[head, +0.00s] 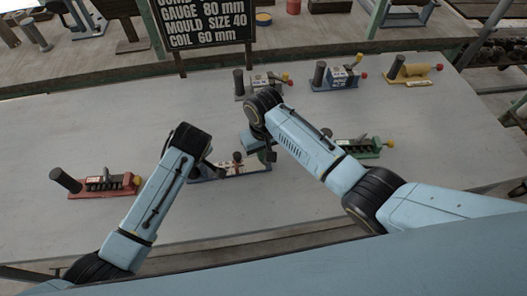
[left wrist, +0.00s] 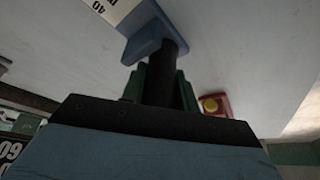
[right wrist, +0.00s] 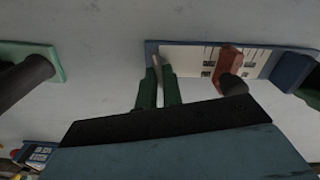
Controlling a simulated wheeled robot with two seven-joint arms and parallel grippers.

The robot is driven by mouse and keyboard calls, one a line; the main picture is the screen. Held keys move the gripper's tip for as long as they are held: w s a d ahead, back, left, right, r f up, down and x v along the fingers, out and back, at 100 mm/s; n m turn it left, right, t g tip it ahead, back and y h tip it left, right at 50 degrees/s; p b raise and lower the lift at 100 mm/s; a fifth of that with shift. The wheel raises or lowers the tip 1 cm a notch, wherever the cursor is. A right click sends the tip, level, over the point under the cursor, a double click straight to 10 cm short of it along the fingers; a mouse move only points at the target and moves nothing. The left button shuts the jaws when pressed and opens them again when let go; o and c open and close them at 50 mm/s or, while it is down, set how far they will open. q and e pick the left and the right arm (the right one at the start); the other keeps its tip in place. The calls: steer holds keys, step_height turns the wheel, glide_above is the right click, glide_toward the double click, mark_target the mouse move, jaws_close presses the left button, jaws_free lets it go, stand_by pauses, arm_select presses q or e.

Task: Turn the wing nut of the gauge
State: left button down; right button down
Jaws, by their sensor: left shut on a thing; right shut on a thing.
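The gauge (head: 232,171) is a blue bar with a pale marked plate, lying mid-bench in the head view. My left gripper (left wrist: 160,85) is shut on its dark upright handle (left wrist: 172,58), above the blue base (left wrist: 150,42) with a white label reading 40. In the right wrist view the gauge's plate (right wrist: 195,56) shows with a red slider (right wrist: 228,66) bearing a dark knob. My right gripper (right wrist: 158,88) is shut on a small grey piece, seemingly the wing nut (right wrist: 156,62), at the plate's other end. The fingertips are largely hidden in the head view.
A red tool (head: 105,185) lies left and a green one (head: 362,148) right. Blue (head: 335,78), yellow (head: 410,74) and grey (head: 262,84) tools stand behind. A black sign (head: 203,24) reads gauge 80 mm, mould size 40, coil 60 mm. The front bench strip is clear.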

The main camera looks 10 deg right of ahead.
steer(key=c, duration=1.5)
jaws_free()
steer(key=shift+c, duration=0.2)
step_height(320, 180, up, 12)
arm_select(q)
steer(key=c, duration=1)
jaws_free()
steer(key=shift+r, duration=0.1)
